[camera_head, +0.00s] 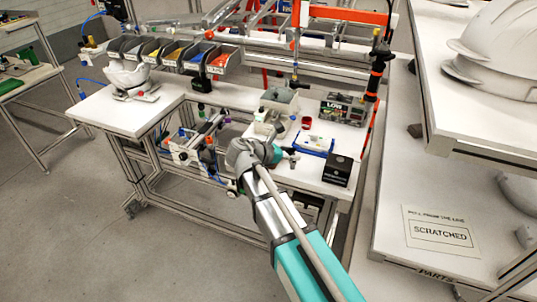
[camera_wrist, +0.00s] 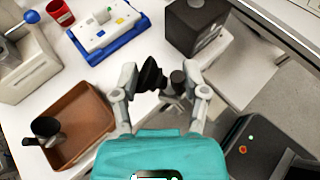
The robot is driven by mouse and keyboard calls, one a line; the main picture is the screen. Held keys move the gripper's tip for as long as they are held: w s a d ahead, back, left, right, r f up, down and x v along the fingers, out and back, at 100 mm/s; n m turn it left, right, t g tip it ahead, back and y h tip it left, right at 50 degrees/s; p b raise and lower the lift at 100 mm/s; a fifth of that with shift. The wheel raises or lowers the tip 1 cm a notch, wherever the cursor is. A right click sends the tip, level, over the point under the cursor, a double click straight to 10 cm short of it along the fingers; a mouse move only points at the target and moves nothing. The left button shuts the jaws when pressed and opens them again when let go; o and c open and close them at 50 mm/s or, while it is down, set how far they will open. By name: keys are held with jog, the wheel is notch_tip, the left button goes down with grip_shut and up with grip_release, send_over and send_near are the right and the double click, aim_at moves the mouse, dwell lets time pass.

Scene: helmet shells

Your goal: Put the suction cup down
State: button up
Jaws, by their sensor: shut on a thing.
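My gripper (camera_wrist: 162,82) is shut on the suction cup (camera_wrist: 151,74), a black flared cup on a grey body, held sideways between the fingers. In the wrist view they show over the front edge area of the white table, with the black box beyond. In the head view my gripper (camera_head: 287,153) is above the front of the table; the suction cup is too small there to make out clearly. A brown tray (camera_wrist: 84,112) lies left of my gripper in the wrist view. A dark cup-shaped part (camera_wrist: 46,127) is at its left side.
A black box (camera_wrist: 197,24) stands close beyond the right finger. A blue-and-white fixture (camera_wrist: 103,30), a red cup (camera_wrist: 60,12) and a grey press with a blue knob (camera_wrist: 30,62) stand farther back. A white shelf with helmet shells (camera_head: 490,45) is at the right.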

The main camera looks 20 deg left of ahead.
jog(key=shift+w+d, duration=0.15)
jog(key=shift+d, duration=0.05)
jog(key=shift+a+r+n+t+y+p, duration=0.3)
jog(key=shift+r+y+p, duration=0.1)
jog(key=shift+r+p, duration=0.15)
jog(key=s+a+r+n+t+y+p, duration=0.2)
jog(key=a+r+n+t+y+p, duration=0.1)
jog(key=a+r+n+y+p, duration=0.1)
jog(key=a+r+n+y, duration=0.1)
jog(key=a, duration=0.1)
jog(key=shift+s+a+t+y+p, duration=0.3)
jog(key=shift+s+y+p, duration=0.05)
jog(key=shift+y+p, duration=0.05)
jog(key=shift+r, duration=0.1)
